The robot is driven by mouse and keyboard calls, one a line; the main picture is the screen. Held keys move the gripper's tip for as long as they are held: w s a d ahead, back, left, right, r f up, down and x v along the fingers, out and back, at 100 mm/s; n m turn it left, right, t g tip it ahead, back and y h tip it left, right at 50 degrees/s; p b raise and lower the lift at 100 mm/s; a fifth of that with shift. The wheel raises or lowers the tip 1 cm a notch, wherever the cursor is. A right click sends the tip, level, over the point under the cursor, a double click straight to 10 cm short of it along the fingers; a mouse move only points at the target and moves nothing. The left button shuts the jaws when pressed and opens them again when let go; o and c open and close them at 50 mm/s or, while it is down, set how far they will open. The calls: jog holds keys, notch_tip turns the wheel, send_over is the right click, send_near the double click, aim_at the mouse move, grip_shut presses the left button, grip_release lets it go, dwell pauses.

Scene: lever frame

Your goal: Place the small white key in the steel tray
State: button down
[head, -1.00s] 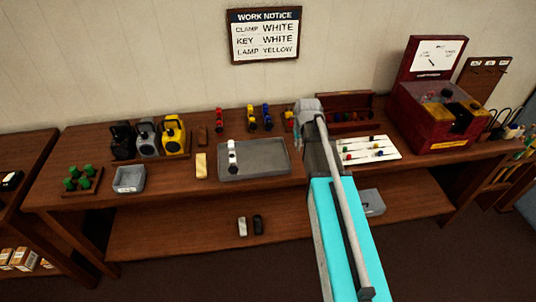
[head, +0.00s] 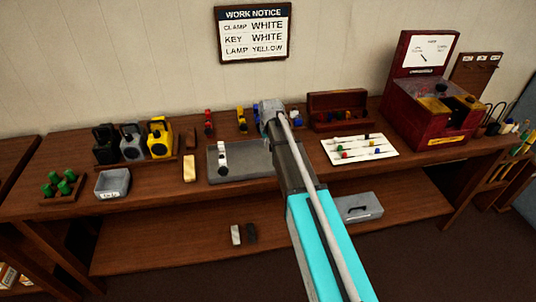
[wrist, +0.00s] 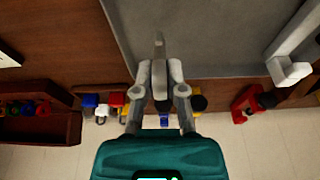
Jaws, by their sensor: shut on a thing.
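My gripper (wrist: 160,76) is shut on a thin pale grey piece with a dark part between the fingers, which looks like the small key (wrist: 160,48). Its colour is hard to tell in this light. The grey steel tray (head: 252,164) lies on the bench, and its floor fills the upper part of the wrist view (wrist: 215,28). The key shows against the tray near its wall-side edge; its height above it I cannot tell. In the head view my arm covers the tray's right end, and the fingertips and key are hidden.
A white clamp (head: 222,155) stands in the tray's left part; it also shows in the wrist view (wrist: 290,68). Coloured clamps (head: 242,120) stand behind the tray. A white board with keys (head: 358,149) and a red box (head: 430,112) are to the right. The tray's middle is clear.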

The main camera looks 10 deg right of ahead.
jog(key=shift+w+a+f, duration=0.15)
jog(key=shift+f, duration=0.1)
jog(key=shift+w+a+f+b, duration=0.3)
jog(key=shift+w+f+b, duration=0.1)
jog(key=shift+f+b, duration=0.35)
jog(key=shift+s+f+b, duration=0.1)
jog(key=shift+f+b, duration=1.15)
jog(key=shift+b, duration=0.1)
jog(key=shift+f, duration=0.15)
jog(key=c, duration=0.7)
grip_release()
jog(key=shift+r, duration=0.2)
jog(key=p+v, duration=1.1)
jog(key=v, duration=0.1)
jog(key=shift+p, duration=0.4)
